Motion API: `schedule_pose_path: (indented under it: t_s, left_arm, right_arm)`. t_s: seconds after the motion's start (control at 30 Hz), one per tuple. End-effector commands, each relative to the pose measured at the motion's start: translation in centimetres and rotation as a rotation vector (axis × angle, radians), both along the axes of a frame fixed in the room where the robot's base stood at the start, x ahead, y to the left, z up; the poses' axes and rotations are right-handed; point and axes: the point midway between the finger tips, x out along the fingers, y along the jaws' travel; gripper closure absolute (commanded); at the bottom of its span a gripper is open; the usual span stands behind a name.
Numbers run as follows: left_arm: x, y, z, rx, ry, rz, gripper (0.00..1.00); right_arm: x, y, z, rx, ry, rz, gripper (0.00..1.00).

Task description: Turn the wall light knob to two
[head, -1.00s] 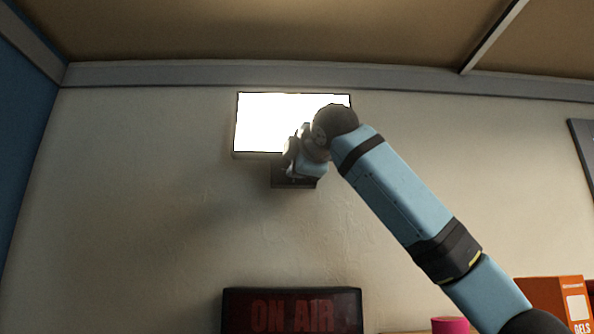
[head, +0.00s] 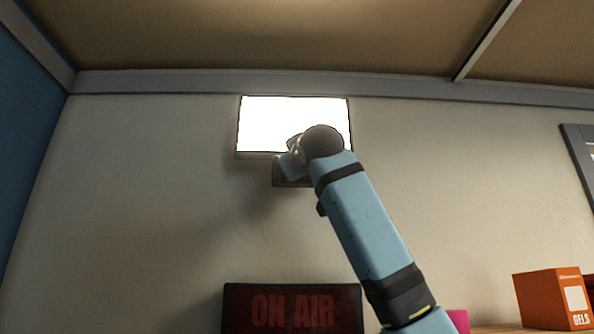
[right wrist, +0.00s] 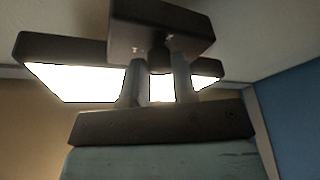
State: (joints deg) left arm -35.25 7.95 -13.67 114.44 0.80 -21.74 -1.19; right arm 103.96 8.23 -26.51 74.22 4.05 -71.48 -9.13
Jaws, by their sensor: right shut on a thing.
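The wall light is a bright white panel (head: 270,122) in a dark frame, high on the wall; it also shows in the right wrist view (right wrist: 75,82). Below it is a dark control box (head: 284,173), seen close up in the right wrist view (right wrist: 160,28). The knob (right wrist: 158,60) is a small dark piece at the box, between my fingers. My right gripper (right wrist: 158,68) is shut on the knob, one finger on each side. In the head view my own wrist hides the knob and fingertips. No knob marking is readable. My left gripper is not in view.
A dark ON AIR sign (head: 292,308) is below the light. An orange GELS box (head: 552,299) and a pink object (head: 458,320) are at the lower right. The wall around the light is bare, with the ceiling close above.

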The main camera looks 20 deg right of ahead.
Motion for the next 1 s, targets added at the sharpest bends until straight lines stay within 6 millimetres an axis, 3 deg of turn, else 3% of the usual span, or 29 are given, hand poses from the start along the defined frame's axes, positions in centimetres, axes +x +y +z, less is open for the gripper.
schedule_pose_path:
  t_s: [0.5,1.0]
  left_arm:
    - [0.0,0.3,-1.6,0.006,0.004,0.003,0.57]
    - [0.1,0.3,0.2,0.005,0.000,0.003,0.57]
  right_arm:
    - [0.2,0.6,-0.4,0.472,-0.130,0.003,0.99]
    - [0.3,0.9,-0.1,0.929,-0.260,0.001,0.99]
